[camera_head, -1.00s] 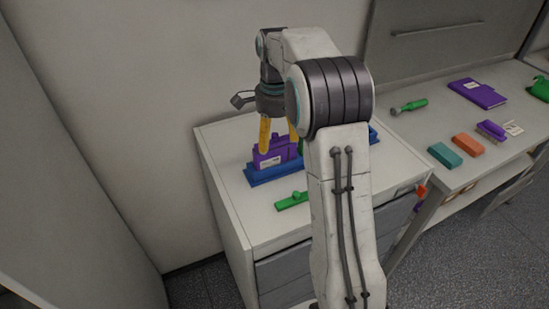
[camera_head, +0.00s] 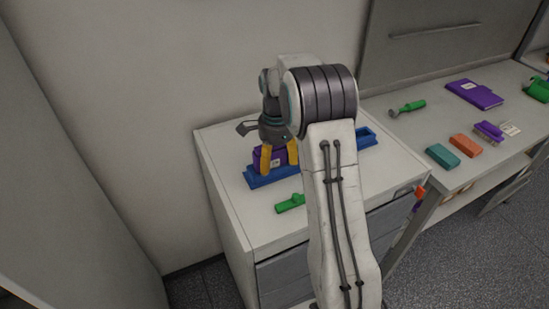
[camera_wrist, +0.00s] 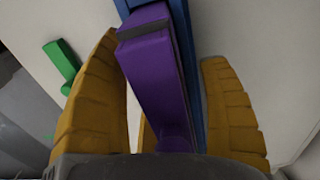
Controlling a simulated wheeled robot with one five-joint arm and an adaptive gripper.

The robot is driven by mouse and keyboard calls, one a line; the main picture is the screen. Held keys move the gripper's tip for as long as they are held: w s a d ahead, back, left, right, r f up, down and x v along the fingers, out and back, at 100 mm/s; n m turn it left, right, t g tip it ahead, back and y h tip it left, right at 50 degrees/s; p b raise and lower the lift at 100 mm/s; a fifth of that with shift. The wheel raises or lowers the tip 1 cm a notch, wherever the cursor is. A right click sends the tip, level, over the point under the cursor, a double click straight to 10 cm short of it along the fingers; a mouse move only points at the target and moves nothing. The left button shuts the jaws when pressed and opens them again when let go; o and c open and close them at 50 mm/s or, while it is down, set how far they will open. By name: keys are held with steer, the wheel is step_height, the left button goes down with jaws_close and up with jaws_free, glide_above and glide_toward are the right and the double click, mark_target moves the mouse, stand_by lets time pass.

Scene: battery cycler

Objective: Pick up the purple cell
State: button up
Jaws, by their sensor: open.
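The purple cell (camera_head: 280,156) stands in the blue rack (camera_head: 262,181) on top of the white cabinet, partly hidden by my fingers. My gripper (camera_head: 279,163) is over it, pointing down, with its yellow fingers open. In the wrist view, the purple cell (camera_wrist: 152,75) lies between the two fingers of my gripper (camera_wrist: 165,110), one on each side. The right finger stands clear of the cell; the left one is close, and I cannot tell whether it touches. The blue rack (camera_wrist: 187,50) runs behind the cell.
A green tool (camera_head: 290,203) lies on the cabinet top (camera_head: 235,215) in front of the rack; my arm hides part of that top. On the bench at right are a teal block (camera_head: 442,156), an orange block (camera_head: 466,145) and a purple folder (camera_head: 474,94).

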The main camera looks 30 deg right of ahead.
steer(key=shift+f, duration=0.1)
steer(key=shift+c, duration=0.4)
steer(key=c, duration=1.2)
steer(key=shift+c, duration=0.5)
